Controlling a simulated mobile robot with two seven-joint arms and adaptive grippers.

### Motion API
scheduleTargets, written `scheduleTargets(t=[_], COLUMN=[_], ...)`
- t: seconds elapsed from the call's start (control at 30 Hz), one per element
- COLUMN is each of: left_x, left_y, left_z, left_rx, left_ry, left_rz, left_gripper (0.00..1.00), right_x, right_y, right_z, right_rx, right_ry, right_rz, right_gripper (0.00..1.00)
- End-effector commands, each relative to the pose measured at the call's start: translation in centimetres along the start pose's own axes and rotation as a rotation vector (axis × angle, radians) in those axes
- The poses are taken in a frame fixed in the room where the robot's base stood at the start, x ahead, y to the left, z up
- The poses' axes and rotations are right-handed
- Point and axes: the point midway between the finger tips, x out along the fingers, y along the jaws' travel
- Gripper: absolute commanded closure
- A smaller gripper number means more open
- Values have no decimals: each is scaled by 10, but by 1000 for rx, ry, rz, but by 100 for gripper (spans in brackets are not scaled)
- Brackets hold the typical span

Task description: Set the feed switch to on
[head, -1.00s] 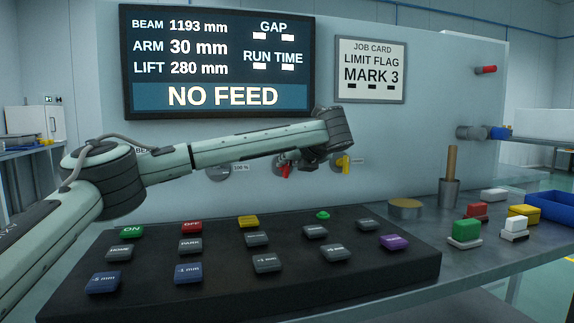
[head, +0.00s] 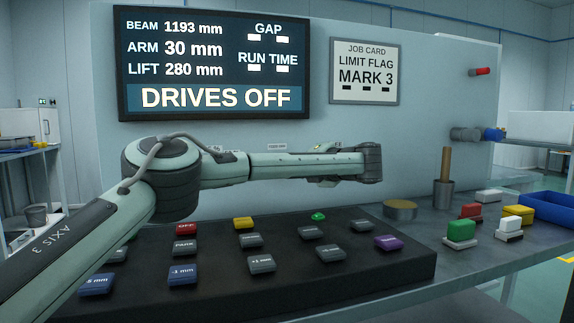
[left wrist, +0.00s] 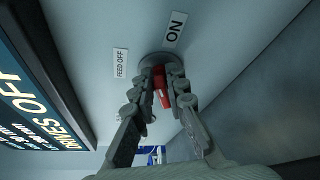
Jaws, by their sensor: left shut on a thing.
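In the left wrist view the feed switch has a red handle (left wrist: 161,90) on a round grey base (left wrist: 152,61) on the pale panel. A FEED OFF label (left wrist: 120,63) sits to its left and an ON label (left wrist: 175,29) above it to the right. My left gripper (left wrist: 166,74) is shut on the red handle, one finger on each side. The fingers partly cover the handle, and I cannot tell which label it points to. In the head view my left arm hides the switch. My right gripper is not in view.
A screen (head: 215,97) on the panel reads DRIVES OFF. A job card (head: 365,70) hangs beside it. A black console (head: 350,283) with several buttons lies below my arm. A wooden-handled tool in a cup (head: 444,192) and several coloured blocks stand to the right.

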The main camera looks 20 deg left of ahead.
Motion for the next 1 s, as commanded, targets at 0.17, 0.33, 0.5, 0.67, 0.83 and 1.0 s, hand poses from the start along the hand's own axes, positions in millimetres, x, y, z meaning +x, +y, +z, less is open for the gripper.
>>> scheduleTargets(t=[0.17, 0.33, 0.5, 0.67, 0.83, 1.0], left_x=[-1, -1, 0, 0, 0, 0], left_y=[-3, -6, -8, -8, -9, -9], left_z=[0, 0, -1, -1, -2, -2], left_rx=[146, 261, 348, 399, 426, 432], left_ry=[-1, -1, -2, -1, -1, -1], left_rz=[61, 108, 143, 164, 174, 177], left_gripper=[100, 100, 100, 100, 100, 100], right_x=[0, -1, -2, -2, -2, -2], right_y=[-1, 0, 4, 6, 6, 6], right_z=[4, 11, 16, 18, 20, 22], right_rx=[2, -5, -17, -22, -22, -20], right_ry=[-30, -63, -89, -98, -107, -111], right_rz=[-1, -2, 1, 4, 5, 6], right_gripper=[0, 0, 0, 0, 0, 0])
